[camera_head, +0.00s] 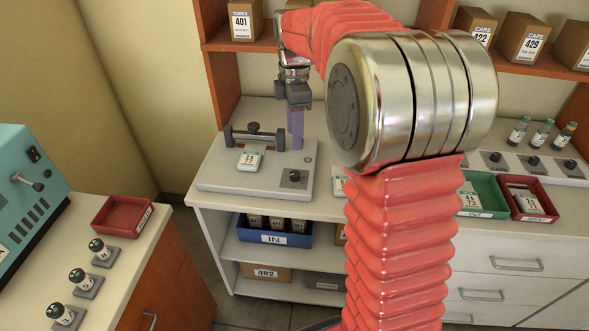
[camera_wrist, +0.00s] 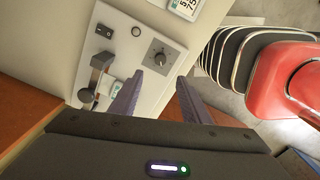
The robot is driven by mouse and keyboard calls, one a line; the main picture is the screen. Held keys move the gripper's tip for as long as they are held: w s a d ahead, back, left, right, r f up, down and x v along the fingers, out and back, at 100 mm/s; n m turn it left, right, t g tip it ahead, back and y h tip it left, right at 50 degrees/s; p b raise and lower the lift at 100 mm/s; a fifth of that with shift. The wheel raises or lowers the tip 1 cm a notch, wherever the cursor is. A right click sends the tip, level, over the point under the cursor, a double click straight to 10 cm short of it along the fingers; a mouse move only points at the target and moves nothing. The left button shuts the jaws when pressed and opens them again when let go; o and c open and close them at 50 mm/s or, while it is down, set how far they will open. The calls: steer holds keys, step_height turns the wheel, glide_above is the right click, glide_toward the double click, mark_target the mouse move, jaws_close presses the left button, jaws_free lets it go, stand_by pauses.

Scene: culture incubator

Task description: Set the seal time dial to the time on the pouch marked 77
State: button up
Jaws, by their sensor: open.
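The sealer (camera_head: 220,178) is a pale flat unit on the bench with a clamp bar. Its dark dial (camera_head: 295,176) sits at the front right and shows in the wrist view (camera_wrist: 160,57); its setting is too small to read. A labelled pouch (camera_head: 250,160) lies at the clamp bar. Another pouch (camera_wrist: 185,6) lies beside the sealer, partly cut off. I cannot make out which pouch is marked 77. My gripper (camera_head: 297,143) is open and empty above the sealer, pointing down. In the wrist view the dial shows just beyond the two fingertips (camera_wrist: 160,80).
My red arm hides part of the bench. A green tray (camera_head: 501,205) and a red tray (camera_head: 549,211) hold pouches at right. Several capped vials (camera_head: 519,130) stand behind. A blue IN bin (camera_head: 272,239) is below. A teal machine (camera_head: 20,190) stands left.

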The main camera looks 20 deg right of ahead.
mark_target(295, 173)
steer(key=shift+n, duration=0.3)
steer(key=shift+f, duration=0.1)
step_height(295, 173, down, 14)
steer(key=shift+r, duration=0.2)
stand_by(0.5)
steer(key=c, duration=1)
steer(key=shift+c, duration=0.2)
